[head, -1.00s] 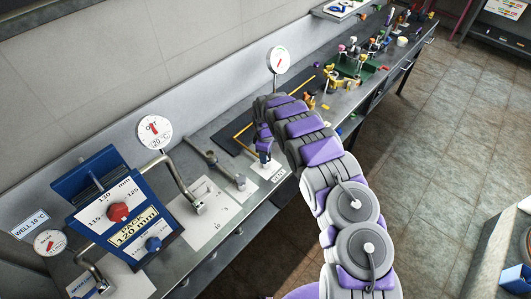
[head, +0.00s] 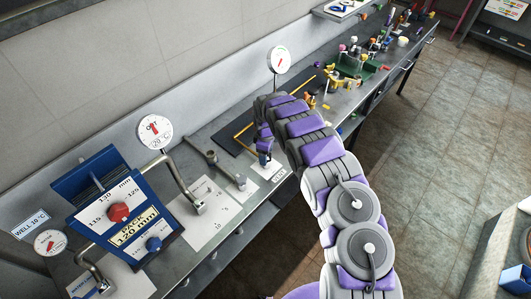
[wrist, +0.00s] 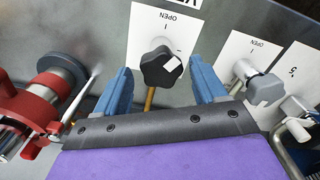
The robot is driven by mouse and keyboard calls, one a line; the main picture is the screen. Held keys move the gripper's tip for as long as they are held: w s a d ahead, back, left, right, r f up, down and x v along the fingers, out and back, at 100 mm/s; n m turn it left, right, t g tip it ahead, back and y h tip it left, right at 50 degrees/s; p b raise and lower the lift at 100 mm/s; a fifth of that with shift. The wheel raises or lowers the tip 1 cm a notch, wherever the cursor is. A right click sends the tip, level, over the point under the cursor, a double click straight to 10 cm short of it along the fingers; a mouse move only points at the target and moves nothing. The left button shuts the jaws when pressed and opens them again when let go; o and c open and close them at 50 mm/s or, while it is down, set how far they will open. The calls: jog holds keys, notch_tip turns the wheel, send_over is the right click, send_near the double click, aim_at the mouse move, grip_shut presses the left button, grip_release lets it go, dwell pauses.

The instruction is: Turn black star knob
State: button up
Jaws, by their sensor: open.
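The black star knob (wrist: 162,68) shows in the wrist view, with a white mark on its face. It stands in front of a white card marked OPEN (wrist: 170,22). My gripper (wrist: 161,80) is open, with one blue finger on each side of the knob. Gaps show between the knob and both fingers. In the head view my gripper (head: 264,152) points down over the bench at a white card (head: 269,170). I cannot make out the knob there.
A grey lever (wrist: 246,74) on another OPEN card is close by on the right in the wrist view. A red fitting (wrist: 30,115) is on the left. A dial gauge (head: 278,60) stands behind my arm. A blue control box (head: 125,210) sits at the left.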

notch_tip(320, 180, up, 17)
dwell(0.4)
jog(key=shift+a, duration=0.1)
jog(key=shift+r, duration=0.1)
jog(key=s+d+r+m+h+b, duration=0.1)
jog(key=s+d+r+m+b, duration=0.1)
jog(key=s+d+r+m, duration=0.4)
jog(key=s+d+r+m+b, duration=0.3)
jog(key=s+d+r, duration=0.2)
jog(key=s+d, duration=0.7)
jog(key=s+f+m+g+b, duration=0.1)
jog(key=s+f+m+b, duration=0.1)
jog(key=s, duration=1.4)
jog(key=s+d+f+m+y+b, duration=0.1)
jog(key=s+m, duration=0.3)
jog(key=s, duration=1.1)
jog(key=shift+s+d+f+g+b, duration=0.15)
jog(key=shift+s+f+g+b, duration=0.25)
jog(key=shift+f+b, duration=0.45)
